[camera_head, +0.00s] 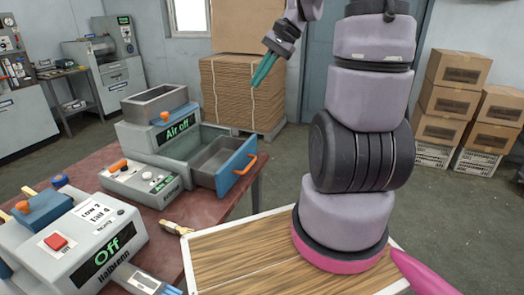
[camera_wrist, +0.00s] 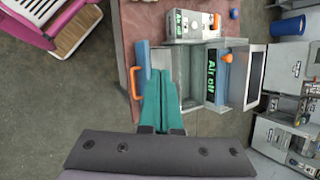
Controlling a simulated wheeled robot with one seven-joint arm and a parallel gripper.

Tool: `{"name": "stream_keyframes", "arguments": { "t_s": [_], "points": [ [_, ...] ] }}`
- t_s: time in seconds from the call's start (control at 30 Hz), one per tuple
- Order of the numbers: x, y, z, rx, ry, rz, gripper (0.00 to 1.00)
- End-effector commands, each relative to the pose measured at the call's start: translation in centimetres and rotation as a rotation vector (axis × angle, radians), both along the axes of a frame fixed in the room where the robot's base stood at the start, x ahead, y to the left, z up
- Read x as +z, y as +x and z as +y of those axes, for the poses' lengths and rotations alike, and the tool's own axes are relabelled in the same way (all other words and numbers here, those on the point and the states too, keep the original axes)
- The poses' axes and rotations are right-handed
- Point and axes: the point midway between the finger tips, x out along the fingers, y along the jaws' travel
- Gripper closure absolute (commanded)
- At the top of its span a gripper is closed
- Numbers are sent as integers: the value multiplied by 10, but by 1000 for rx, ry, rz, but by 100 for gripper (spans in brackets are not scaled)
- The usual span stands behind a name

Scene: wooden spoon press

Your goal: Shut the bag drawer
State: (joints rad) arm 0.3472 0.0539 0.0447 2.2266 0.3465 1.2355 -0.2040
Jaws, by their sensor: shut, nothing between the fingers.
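The bag drawer is a grey tray (camera_head: 219,155) with a blue front (camera_head: 236,165) and an orange handle (camera_head: 246,164). It stands pulled out from the grey machine (camera_head: 150,135) whose display reads "Air off". My gripper (camera_head: 258,80) is shut and empty, with teal fingers, raised above and beyond the drawer in the head view. In the wrist view the gripper (camera_wrist: 160,75) points toward the drawer, its fingertips overlapping the picture beside the blue front (camera_wrist: 143,65). The orange handle (camera_wrist: 133,82) shows left of the fingers. I cannot tell any contact there.
A control box (camera_head: 140,182) with an orange knob sits in front of the machine on the red table (camera_head: 190,212). Another machine (camera_head: 75,245) reading "Off" is at the lower left. A brush (camera_head: 177,228) lies near the table edge. Stacked cardboard (camera_head: 235,95) stands behind.

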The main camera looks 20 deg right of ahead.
Motion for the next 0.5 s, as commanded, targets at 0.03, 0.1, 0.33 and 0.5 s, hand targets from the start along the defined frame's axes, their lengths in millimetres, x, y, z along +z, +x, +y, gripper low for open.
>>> {"name": "stream_keyframes", "arguments": {
  "t_s": [0.03,0.1,0.33,0.5],
  "points": [
    [-17,12,-9,-40,59,50,100],
    [-35,27,-18,-88,140,101,100],
    [-103,69,-56,-270,416,235,100],
    [-161,91,-90,-423,632,301,100]
  ]
}}
